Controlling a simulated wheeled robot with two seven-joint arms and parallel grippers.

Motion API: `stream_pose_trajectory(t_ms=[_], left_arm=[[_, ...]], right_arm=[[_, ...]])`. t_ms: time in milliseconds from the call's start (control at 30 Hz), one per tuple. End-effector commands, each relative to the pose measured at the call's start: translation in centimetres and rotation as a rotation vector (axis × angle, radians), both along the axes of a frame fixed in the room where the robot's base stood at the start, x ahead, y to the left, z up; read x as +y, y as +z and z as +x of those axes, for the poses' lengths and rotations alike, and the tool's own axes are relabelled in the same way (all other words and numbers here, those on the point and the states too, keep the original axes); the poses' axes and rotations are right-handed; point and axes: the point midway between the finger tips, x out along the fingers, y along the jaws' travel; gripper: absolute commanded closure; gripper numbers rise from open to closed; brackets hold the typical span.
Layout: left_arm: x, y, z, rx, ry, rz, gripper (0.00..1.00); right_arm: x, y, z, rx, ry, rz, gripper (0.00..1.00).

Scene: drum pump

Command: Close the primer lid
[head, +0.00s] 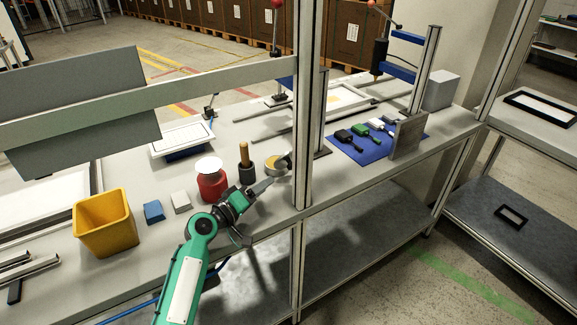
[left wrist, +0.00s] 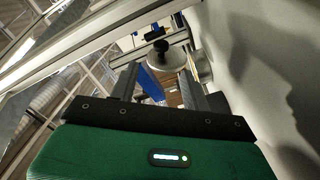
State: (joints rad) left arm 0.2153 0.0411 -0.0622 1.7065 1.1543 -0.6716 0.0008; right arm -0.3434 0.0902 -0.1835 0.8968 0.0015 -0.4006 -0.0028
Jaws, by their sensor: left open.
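A small round tin with a yellowish top (head: 272,163), which looks like the primer tin, stands on the bench left of the upright post. A grey flap-like piece (head: 285,157) at its right edge may be its lid; its exact angle is unclear. My left gripper (head: 268,184) is just in front of the tin, low over the bench, apart from it as far as I can tell. In the left wrist view the two fingers (left wrist: 158,88) stand apart, with nothing clearly held. A pale round disc with a dark knob (left wrist: 168,58) shows beyond them. My right gripper is not in view.
A red can with a white disc top (head: 211,180) and a wooden-handled brush in a dark cup (head: 246,163) stand left of the tin. The upright post (head: 307,110) is close on the right. A yellow bin (head: 105,225) and a blue mat with tools (head: 352,152) lie farther off.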

Motion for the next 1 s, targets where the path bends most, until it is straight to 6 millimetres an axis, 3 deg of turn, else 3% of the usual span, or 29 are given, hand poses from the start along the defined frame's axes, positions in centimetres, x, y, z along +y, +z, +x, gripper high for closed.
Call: stream_pose_trajectory(t_ms=[200,500,1000], left_arm=[[-3.0,0.3,3.9,0.001,-0.001,-0.003,0.52],[-5.9,0.1,7.6,0.001,0.0,-0.001,0.52],[-6.7,0.0,8.7,0.0,0.001,0.001,0.52]], right_arm=[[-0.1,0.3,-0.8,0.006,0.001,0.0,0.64],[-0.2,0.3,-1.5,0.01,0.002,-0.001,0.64],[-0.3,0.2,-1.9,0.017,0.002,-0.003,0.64]])
